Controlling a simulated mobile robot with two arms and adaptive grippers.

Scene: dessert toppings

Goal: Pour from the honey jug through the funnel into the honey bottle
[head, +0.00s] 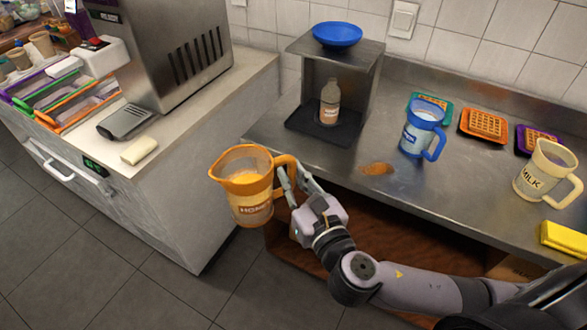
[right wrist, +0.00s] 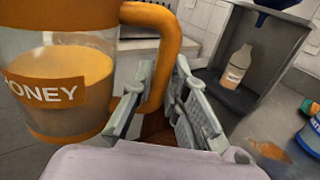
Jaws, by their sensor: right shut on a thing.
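The honey jug (head: 250,190) is clear with an orange rim, base and handle and a "HONEY" label; amber honey fills part of it. My right gripper (head: 287,186) is shut on its orange handle and holds it roughly upright in the air, in front of the counter edge. The right wrist view shows the jug (right wrist: 60,85) at the left and the handle between the fingers (right wrist: 160,100). The blue funnel (head: 337,35) sits on top of a metal stand (head: 352,66). The honey bottle (head: 330,104) stands upright below it inside the stand. My left gripper is not in view.
A blue jug (head: 421,135), a milk jug (head: 544,172) and waffles on coloured trays (head: 484,126) stand right of the stand. A brown patch (head: 377,169) lies on the steel counter (head: 290,137). A yellow sponge (head: 565,238) is at the right edge.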

